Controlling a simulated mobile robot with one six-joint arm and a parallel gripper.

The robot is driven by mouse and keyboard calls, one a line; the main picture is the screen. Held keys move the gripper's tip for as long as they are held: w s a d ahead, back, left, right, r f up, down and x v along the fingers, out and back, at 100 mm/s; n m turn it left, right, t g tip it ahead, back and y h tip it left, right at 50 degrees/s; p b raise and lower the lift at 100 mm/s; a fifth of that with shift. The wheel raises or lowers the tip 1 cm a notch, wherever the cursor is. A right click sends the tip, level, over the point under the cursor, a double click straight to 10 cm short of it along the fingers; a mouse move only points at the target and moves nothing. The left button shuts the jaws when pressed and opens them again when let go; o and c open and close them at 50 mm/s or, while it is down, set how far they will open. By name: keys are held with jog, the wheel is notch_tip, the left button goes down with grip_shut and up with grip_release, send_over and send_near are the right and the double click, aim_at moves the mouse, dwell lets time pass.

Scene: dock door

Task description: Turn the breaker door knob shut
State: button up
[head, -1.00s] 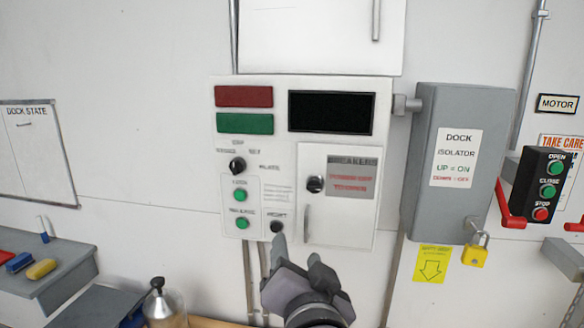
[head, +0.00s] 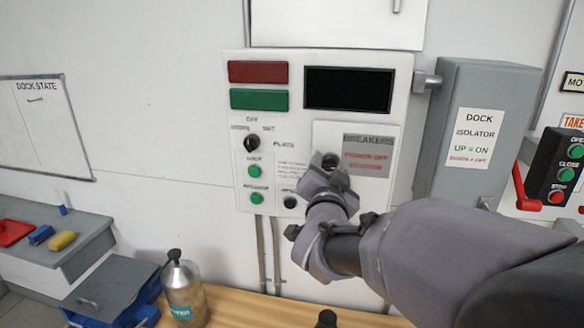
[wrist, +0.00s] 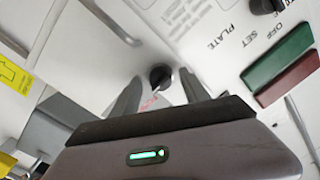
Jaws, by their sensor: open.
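The breaker door (head: 385,140) is a white panel at the lower right of the control box, with red lettering. I cannot tell whether it sits fully flush. Its black round knob (head: 331,160) is partly hidden by my gripper in the head view. My gripper (head: 328,173) is at the door's left side, open, with a finger on each side of the knob. The wrist view shows the gripper (wrist: 160,88) with gaps beside the knob. The door's bar handle (wrist: 110,22) shows only in the wrist view.
The white control box (head: 290,125) carries red and green lamps, a dark display (head: 349,90) and a selector dial (head: 252,143). The grey dock isolator (head: 470,85) with its red lever (head: 524,188) stands right. A bottle (head: 185,285) stands on the wooden surface below.

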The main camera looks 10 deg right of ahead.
jog(key=shift+w, duration=0.15)
grip_shut()
